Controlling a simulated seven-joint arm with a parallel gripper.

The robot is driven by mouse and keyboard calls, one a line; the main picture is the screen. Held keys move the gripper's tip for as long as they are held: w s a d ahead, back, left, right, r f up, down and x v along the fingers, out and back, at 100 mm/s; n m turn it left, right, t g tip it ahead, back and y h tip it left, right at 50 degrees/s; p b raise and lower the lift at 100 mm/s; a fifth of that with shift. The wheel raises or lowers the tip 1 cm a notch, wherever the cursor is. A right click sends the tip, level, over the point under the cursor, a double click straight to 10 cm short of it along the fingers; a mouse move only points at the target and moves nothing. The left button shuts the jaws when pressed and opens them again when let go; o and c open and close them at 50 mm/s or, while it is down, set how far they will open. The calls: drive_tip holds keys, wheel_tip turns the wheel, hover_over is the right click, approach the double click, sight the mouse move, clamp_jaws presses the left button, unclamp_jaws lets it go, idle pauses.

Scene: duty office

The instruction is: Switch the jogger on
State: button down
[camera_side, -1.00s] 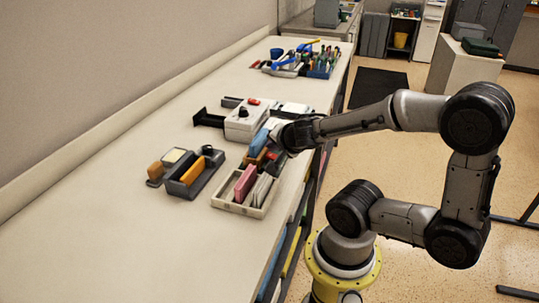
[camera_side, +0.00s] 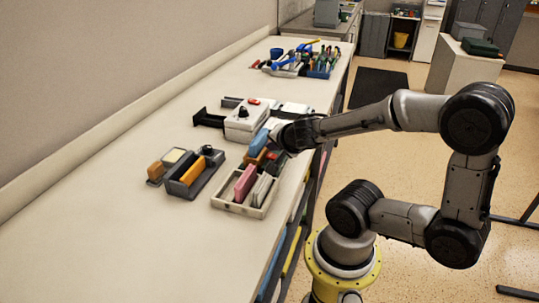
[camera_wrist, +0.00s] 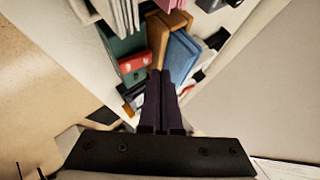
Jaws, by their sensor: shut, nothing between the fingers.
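The jogger appears to be the white box (camera_side: 240,130) on the bench, with a red button (camera_side: 253,101) and a black knob (camera_side: 243,112) on top. My gripper (camera_side: 277,133) is to the right of this box and close to it, above the tray of upright blocks. In the wrist view my gripper (camera_wrist: 163,74) has its dark fingers together and empty. They point toward a blue block (camera_wrist: 181,55) and an orange-brown block (camera_wrist: 157,38). I cannot tell whether the fingertips touch these blocks. I cannot make out the jogger's controls in the wrist view.
A pale tray (camera_side: 238,208) holds pink, blue and other blocks. A dark grey box (camera_side: 190,190) with an orange block stands left of it. A red object (camera_wrist: 136,63) lies near my fingers. Tools lie farther back. The near bench is clear.

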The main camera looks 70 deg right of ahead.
idle(0.3)
drive_tip(key=shift+w+f, duration=0.1)
drive_tip(key=shift+f, duration=0.3)
